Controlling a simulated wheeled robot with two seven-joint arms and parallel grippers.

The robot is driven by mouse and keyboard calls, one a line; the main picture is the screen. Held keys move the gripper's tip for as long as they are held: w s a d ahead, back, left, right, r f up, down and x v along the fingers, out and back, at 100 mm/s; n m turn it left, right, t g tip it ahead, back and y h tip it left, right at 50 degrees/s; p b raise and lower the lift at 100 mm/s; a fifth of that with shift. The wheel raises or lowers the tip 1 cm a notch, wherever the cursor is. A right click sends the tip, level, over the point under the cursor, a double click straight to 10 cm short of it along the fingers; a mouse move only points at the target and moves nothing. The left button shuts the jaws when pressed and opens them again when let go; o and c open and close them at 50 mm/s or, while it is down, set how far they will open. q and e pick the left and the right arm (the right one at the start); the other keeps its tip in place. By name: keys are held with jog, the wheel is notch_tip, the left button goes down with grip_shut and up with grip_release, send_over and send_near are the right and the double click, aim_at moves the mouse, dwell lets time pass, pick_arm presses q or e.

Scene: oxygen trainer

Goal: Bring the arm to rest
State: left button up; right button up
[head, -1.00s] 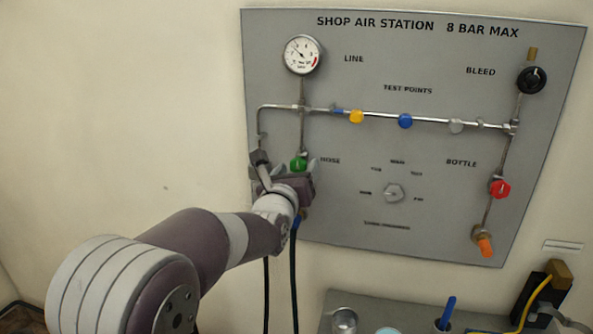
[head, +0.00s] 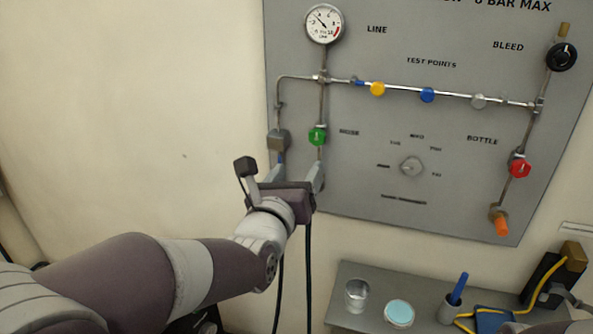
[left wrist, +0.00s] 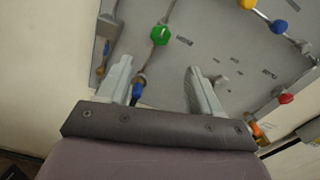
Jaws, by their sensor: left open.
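My left gripper (head: 295,180) is in front of the lower left part of the grey panel (head: 350,190), below the green knob (head: 317,137). A blue fitting (left wrist: 137,91) shows next to the left finger there.
A pressure gauge (head: 323,24) and yellow (head: 377,89), blue (head: 427,95) and red (head: 519,168) knobs are on the panel. Dark hoses (head: 308,260) hang under it. A grey shelf (head: 376,272) holds a glass jar (head: 357,294) and a cup (head: 449,308). The wall at left is clear.

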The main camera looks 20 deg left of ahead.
dwell(0.3)
pick_arm(q)
jog(key=s+d+f+n+g, duration=0.1)
jog(key=s+f+n+g, duration=0.1)
jog(key=f+n+g, duration=0.5)
jog(key=s+f+n, duration=0.2)
jog(key=f+n, duration=0.4)
jog(key=n, duration=0.5)
jog(key=s+a+f+n+g+p, duration=0.1)
jog(key=s+f+n+g+p, duration=0.1)
jog(key=s+f+n+g, duration=0.2)
jog(key=s+a+f+n+g+p, duration=0.1)
jog(key=s+f+n+g, duration=0.4)
jog(key=s+n, duration=0.4)
jog(key=shift+s+a+n+g+p, duration=0.3)
jog(key=shift+s+n+g+p, duration=0.1)
jog(key=shift+n, duration=0.6)
jog(key=shift+f, duration=0.1)
